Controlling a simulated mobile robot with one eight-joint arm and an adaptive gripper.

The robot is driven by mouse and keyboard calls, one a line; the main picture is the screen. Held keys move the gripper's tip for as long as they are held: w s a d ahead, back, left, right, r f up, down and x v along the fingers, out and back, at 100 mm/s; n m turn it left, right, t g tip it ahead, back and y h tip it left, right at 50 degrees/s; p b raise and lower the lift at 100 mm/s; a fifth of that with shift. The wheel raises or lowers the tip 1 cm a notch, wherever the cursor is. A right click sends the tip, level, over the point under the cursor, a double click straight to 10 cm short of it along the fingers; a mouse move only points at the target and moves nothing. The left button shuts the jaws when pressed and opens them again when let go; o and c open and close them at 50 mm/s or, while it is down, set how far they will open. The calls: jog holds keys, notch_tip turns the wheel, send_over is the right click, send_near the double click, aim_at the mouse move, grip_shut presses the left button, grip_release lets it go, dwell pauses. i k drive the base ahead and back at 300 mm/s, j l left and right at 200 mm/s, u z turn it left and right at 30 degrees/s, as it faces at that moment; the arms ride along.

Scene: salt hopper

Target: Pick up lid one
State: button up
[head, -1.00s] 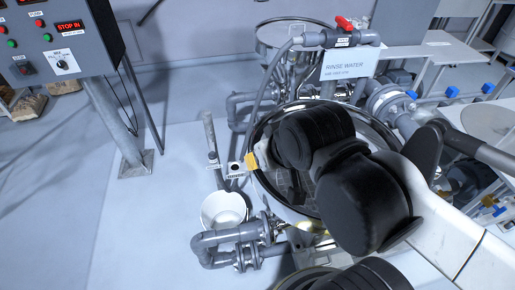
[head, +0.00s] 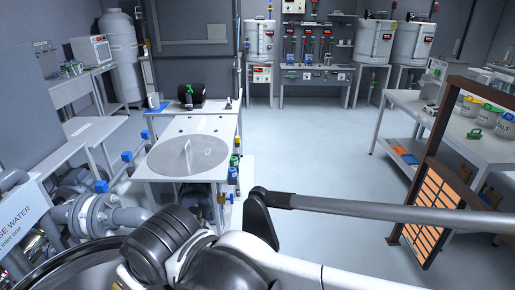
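A large round flat grey disc (head: 172,159) lies on a pale table at centre left in the head view. It looks like a lid, with a small upright piece standing near its middle, but I cannot read any marking that names it lid one. My arm crosses the bottom of the view, its black and white joints nearer to me than the disc and apart from it. My gripper does not show, so its fingers and anything in them are hidden.
The pale table (head: 215,126) also bears a black cylindrical unit (head: 192,93) at its back. Grey piping with blue-capped valves (head: 101,186) runs along its left. A rinse water sign (head: 22,212) stands at lower left. An orange-panelled frame (head: 425,205) stands right. The middle floor is clear.

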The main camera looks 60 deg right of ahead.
aim_at(191, 154)
jog(key=z, duration=1.25)
jog(key=i+l+u, duration=0.1)
jog(key=i+l, duration=0.45)
jog(key=l, duration=0.2)
jog(key=i+l+u, duration=0.15)
jog(key=i+l, duration=0.15)
jog(key=i+l+u, duration=0.1)
jog(key=i+l, duration=0.15)
jog(key=l, duration=0.2)
jog(key=i+l, duration=0.2)
jog(key=l, duration=0.25)
jog(key=i+l+u, duration=0.15)
jog(key=l, duration=0.25)
jog(key=i, duration=0.1)
